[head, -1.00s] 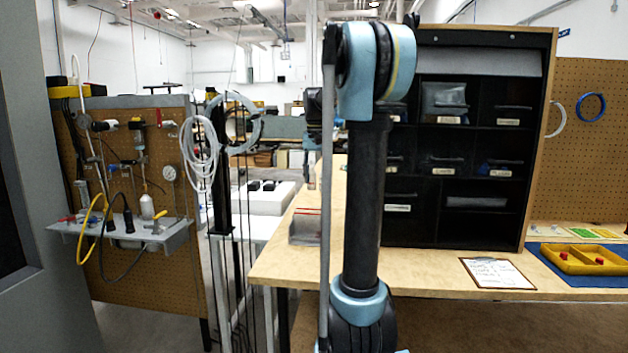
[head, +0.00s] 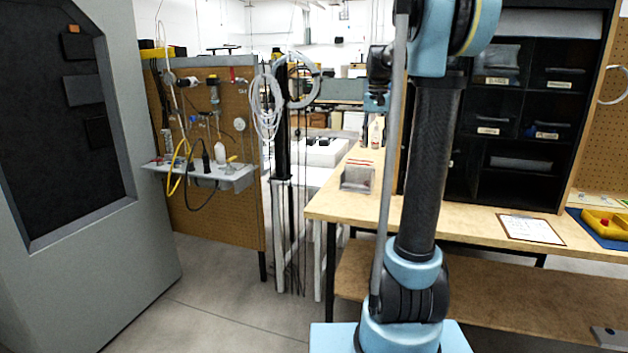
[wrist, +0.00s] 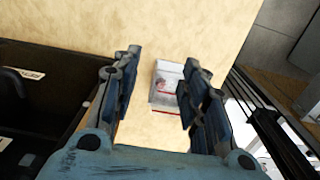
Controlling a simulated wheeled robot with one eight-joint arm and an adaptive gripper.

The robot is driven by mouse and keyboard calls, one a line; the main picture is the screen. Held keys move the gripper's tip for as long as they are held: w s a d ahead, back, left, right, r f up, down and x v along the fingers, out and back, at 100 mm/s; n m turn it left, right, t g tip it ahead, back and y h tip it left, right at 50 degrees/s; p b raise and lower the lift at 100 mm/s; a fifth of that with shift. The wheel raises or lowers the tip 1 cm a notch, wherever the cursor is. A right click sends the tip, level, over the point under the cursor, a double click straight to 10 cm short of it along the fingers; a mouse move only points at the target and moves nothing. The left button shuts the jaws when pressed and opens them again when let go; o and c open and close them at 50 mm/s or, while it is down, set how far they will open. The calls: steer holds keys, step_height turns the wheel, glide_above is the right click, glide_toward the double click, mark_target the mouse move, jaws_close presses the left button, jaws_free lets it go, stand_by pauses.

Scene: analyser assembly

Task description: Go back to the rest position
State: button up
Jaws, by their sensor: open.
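My gripper (wrist: 161,62) is open in the wrist view, with its two fingers spread apart and nothing between their tips. It points down over the wooden bench top (wrist: 215,25). A small clear-and-white box with red edges (wrist: 166,85) lies on the bench beyond the fingers; one finger partly covers it. In the head view, this appears to be the clear box (head: 357,178) near the bench's left end. My upright arm crosses the head view right of centre and hides part of the bench and shelf.
A black shelf unit (head: 517,187) with labelled compartments stands on the bench. A pegboard (head: 215,215) with tools and a grey cabinet (head: 110,275) stand left.

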steer(key=s+f+n, duration=0.1)
steer(key=s+f, duration=0.7)
steer(key=s, duration=0.3)
steer(key=s+a+f+n+t, duration=0.1)
steer(key=s+f, duration=0.7)
steer(key=s, duration=0.4)
steer(key=s+a+f+n+t, duration=0.1)
steer(key=s+f+n, duration=0.1)
steer(key=s+f, duration=0.6)
steer(key=s, duration=0.4)
steer(key=shift+s+f, duration=0.15)
steer(key=shift+f, duration=0.25)
